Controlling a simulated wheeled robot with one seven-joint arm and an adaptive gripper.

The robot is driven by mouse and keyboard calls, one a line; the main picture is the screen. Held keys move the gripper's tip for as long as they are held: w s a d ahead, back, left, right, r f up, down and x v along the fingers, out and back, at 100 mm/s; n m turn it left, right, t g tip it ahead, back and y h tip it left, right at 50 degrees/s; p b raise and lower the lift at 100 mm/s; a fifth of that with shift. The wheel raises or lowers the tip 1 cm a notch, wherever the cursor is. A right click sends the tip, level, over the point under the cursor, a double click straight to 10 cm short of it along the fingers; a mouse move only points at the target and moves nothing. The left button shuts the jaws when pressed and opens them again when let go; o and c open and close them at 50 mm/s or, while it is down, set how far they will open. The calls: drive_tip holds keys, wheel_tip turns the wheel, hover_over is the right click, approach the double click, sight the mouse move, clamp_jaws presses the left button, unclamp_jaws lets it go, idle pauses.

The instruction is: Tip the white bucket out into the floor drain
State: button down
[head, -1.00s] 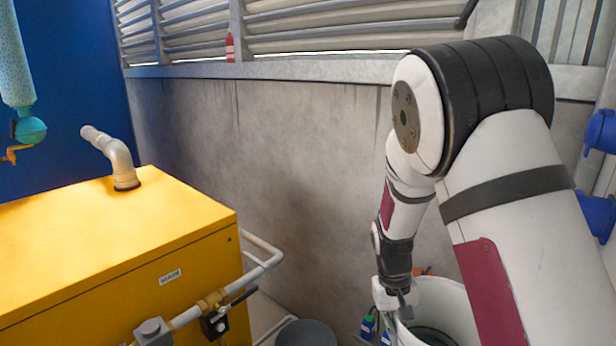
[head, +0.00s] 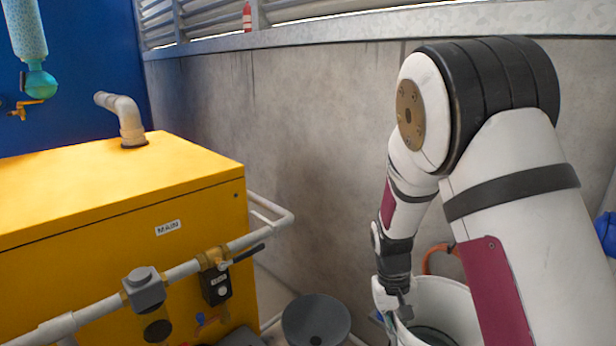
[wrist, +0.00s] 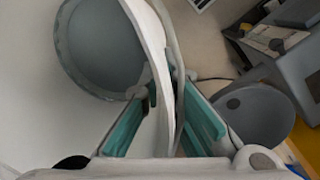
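The white bucket (head: 450,300) is at the lower right of the head view, partly behind my arm and cut off by the bottom edge. Grey contents (wrist: 100,45) show inside it in the wrist view. My gripper (wrist: 170,85) has one teal finger on each side of the bucket's wall and is shut on it at the rim. In the head view my gripper (head: 392,300) is at the bucket's left rim. The floor drain (head: 305,315), a dark grey round basin with a hole, lies left of the bucket. It also shows right of the fingers in the wrist view (wrist: 258,122).
A yellow cabinet (head: 100,200) marked MAIN stands on the left, with pipes and a valve (head: 214,288) on its front near the drain. A concrete wall (head: 310,140) runs behind. An orange curved thing (head: 430,258) is behind the bucket. A blue fitting (head: 606,232) is at the right edge.

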wheel_tip(320, 180, down, 23)
drive_tip(key=w+b, duration=0.1)
drive_tip(key=b, duration=2.1)
drive_tip(key=shift+w+f+b, duration=0.2)
drive_tip(key=shift+w+b, duration=0.1)
drive_tip(key=shift+w, duration=0.1)
